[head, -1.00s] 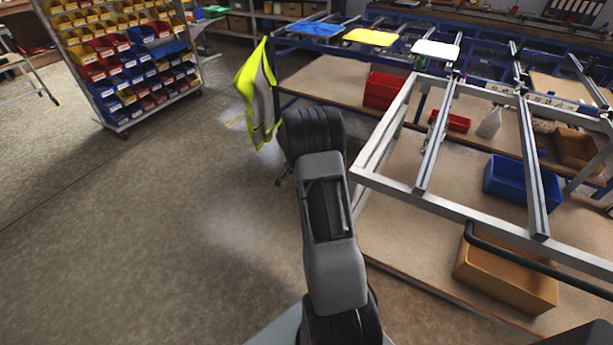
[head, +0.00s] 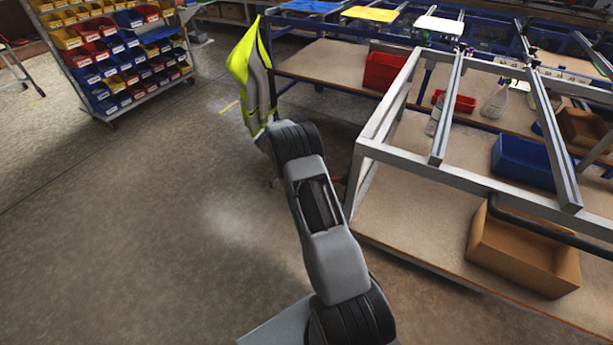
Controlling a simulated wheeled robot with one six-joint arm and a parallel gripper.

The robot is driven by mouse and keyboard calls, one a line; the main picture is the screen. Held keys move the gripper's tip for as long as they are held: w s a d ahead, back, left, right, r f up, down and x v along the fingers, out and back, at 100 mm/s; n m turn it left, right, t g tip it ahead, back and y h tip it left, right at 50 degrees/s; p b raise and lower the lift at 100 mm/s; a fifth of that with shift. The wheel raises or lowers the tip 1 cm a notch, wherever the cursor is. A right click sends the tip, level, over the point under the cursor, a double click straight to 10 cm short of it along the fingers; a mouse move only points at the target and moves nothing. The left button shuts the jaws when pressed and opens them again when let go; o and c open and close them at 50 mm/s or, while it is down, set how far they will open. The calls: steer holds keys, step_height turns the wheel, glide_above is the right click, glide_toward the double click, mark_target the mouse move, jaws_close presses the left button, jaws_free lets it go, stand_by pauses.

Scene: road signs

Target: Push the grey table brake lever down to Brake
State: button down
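The grey metal table frame (head: 470,187) stands at the right, with long rails on top and a wooden lower shelf (head: 430,225). I cannot make out its brake lever; the foot of its near-left leg is partly behind my arm. A small reddish part (head: 337,181) shows beside my arm near that leg, too small to identify. My arm reaches from the bottom centre up and left, along the left side of the table. My gripper is not visible; the far end of the arm ends in a dark joint in front of a hi-vis vest.
The yellow hi-vis vest (head: 250,80) hangs at the corner of the blue bench behind my arm. A cardboard box (head: 522,250) and a blue bin (head: 523,162) sit on the shelf. A bin rack (head: 110,55) stands at the upper left. The floor at left is clear.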

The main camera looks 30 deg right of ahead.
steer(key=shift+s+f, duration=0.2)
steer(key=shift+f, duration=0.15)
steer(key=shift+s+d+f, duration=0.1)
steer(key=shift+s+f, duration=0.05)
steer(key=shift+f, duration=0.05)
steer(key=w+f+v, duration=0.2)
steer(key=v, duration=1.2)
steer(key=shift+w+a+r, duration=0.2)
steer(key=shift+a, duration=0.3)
